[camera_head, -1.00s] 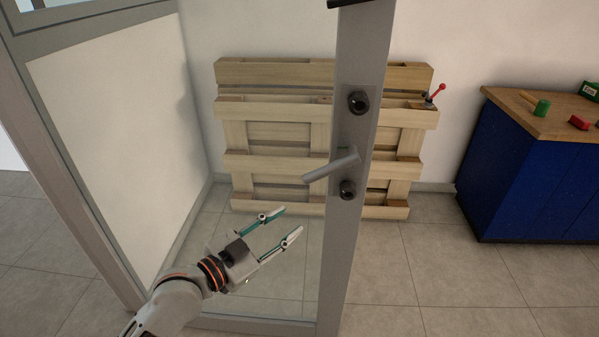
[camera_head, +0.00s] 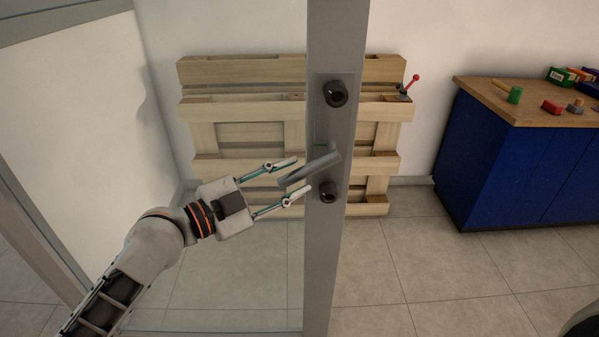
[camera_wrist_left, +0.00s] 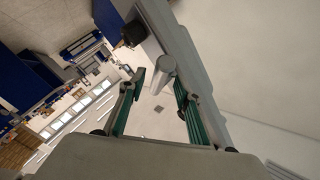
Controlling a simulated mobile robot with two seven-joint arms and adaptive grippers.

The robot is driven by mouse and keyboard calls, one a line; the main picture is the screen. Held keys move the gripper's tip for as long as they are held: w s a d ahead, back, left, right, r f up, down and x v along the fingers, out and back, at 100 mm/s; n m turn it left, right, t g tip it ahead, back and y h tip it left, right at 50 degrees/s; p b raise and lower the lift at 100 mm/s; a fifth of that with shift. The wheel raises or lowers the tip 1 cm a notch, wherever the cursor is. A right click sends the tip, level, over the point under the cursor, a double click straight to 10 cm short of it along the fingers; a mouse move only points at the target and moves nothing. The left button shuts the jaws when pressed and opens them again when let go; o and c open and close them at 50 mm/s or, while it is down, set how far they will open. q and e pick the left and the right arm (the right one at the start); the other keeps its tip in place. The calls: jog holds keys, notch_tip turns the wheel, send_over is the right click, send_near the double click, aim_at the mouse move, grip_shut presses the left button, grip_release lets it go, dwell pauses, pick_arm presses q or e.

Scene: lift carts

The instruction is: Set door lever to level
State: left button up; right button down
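The door lever (camera_head: 310,168) is a grey bar on the door's grey metal frame (camera_head: 335,120). It slopes down toward its free end at the left. My left gripper (camera_head: 302,174) is open, with one finger above and one below the lever's free end. In the left wrist view the lever (camera_wrist_left: 163,70) shows between the two spread fingertips (camera_wrist_left: 158,83). I cannot tell whether either finger touches it. My right gripper is not in view.
Round black lock fittings sit above (camera_head: 335,93) and below (camera_head: 327,191) the lever. A wooden pallet (camera_head: 240,110) leans on the wall behind the door. A blue cabinet (camera_head: 500,165) with tools on top stands at the right. Floor between is clear.

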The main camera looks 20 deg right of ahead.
pick_arm(q)
jog(key=shift+x, duration=1.35)
